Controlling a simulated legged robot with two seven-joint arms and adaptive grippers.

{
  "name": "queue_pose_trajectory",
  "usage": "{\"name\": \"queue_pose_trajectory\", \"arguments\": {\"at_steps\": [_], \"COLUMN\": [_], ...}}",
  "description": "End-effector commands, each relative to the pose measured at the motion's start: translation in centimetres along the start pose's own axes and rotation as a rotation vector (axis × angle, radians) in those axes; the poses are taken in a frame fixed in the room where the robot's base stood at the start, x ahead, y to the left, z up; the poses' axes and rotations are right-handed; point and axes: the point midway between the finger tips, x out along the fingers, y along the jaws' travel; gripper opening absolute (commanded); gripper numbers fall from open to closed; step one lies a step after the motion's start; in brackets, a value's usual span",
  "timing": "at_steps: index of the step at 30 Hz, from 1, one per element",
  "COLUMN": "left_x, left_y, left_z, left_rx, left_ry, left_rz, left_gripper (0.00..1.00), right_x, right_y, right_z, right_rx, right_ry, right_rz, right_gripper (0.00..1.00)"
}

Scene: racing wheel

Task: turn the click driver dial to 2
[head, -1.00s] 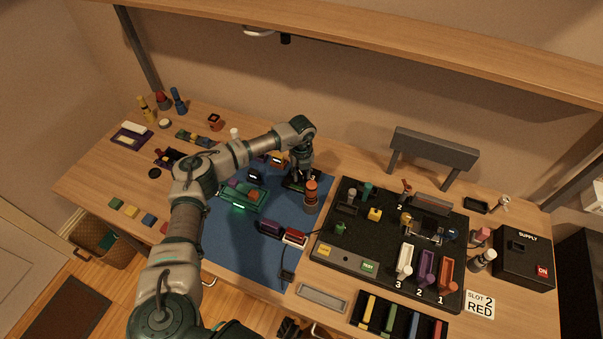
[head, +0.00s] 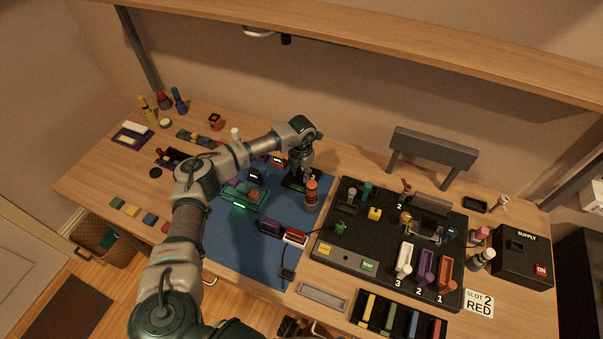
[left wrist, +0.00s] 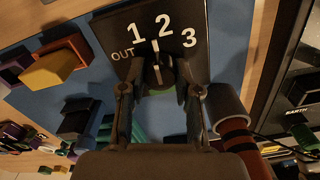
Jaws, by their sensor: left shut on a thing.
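The click driver's dial plate (left wrist: 180,48) is black with white marks OUT, 1, 2 and 3. My left gripper (left wrist: 160,84) is shut on the dial knob (left wrist: 158,72), which is partly hidden between the fingers. A white pointer line above the knob points up, close to the 2 and slightly on its 1 side. In the head view my left gripper (head: 300,176) reaches down onto the dark plate (head: 291,184) at the back of the blue mat. The knob is hidden there. My right gripper does not show.
An orange-brown cylinder (head: 311,191) stands close to the right of the gripper. A green-lit device (head: 240,203) and small blocks lie left on the blue mat (head: 235,250). A black board (head: 350,245) with several coloured parts is to the right.

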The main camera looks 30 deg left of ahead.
Motion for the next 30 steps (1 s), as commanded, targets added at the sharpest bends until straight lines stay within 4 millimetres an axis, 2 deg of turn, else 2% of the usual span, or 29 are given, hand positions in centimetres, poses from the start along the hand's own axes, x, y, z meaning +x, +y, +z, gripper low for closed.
{"name": "queue_pose_trajectory", "arguments": {"at_steps": [13, 30], "left_x": [-0.2, -0.3], "left_y": [0.1, 0.1], "left_z": [0.3, 0.3], "left_rx": [0.256, 0.307], "left_ry": [-0.011, -0.012], "left_rz": [0.003, 0.003], "left_gripper": [0.00, 0.00], "right_x": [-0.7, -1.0], "right_y": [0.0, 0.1], "right_z": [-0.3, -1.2], "right_rx": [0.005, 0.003], "right_ry": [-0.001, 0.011], "right_rz": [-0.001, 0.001], "right_gripper": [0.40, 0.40]}}
